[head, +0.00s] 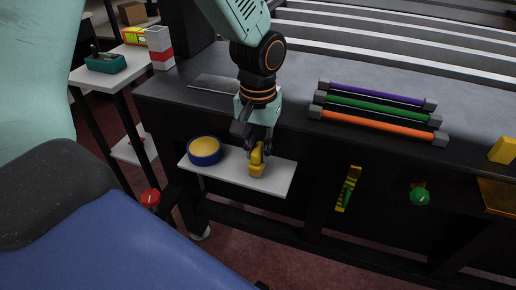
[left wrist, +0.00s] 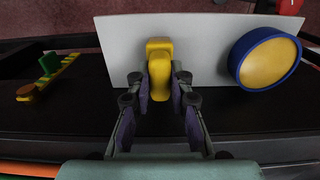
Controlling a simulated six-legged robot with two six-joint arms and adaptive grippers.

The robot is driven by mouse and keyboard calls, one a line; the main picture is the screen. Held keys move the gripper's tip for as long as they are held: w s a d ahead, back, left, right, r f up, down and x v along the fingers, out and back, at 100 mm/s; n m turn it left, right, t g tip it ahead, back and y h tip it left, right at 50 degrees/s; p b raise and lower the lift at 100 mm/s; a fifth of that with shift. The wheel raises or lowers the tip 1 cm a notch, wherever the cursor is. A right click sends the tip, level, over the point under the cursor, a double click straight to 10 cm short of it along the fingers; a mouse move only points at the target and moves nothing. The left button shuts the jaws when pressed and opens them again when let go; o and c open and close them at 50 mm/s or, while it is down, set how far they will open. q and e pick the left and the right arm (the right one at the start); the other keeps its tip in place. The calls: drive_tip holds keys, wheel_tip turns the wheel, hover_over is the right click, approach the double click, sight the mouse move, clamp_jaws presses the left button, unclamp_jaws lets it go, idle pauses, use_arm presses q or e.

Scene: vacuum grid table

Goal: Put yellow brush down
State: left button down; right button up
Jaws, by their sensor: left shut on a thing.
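The yellow brush (head: 256,161) is between the fingers of my left gripper (head: 261,140), over the right half of a small white shelf (head: 278,181). My left gripper is shut on it. In the left wrist view the yellow brush (left wrist: 159,66) stands between the two dark fingers of the left gripper (left wrist: 159,92), in front of the white shelf (left wrist: 120,50). The brush's lower end appears at the shelf surface, but I cannot tell if it touches. My right gripper is not in view.
A blue round container with a yellow top (head: 205,150) sits on the shelf's left half. Purple, green and orange rods (head: 375,112) lie on the dark table. A yellow-green tool (head: 348,188) and a green knob (head: 419,195) are on the front panel.

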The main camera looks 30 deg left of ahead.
sight(258, 148)
use_arm(q)
drive_tip(key=c, duration=1.2)
unclamp_jaws()
drive_tip(key=shift+f, duration=0.2)
drive_tip(key=shift+w+r, duration=0.1)
drive_tip(key=shift+r, duration=0.1)
wheel_tip(258, 148, up, 12)
drive_tip(key=p, duration=0.4)
drive_tip(key=shift+p, duration=0.35)
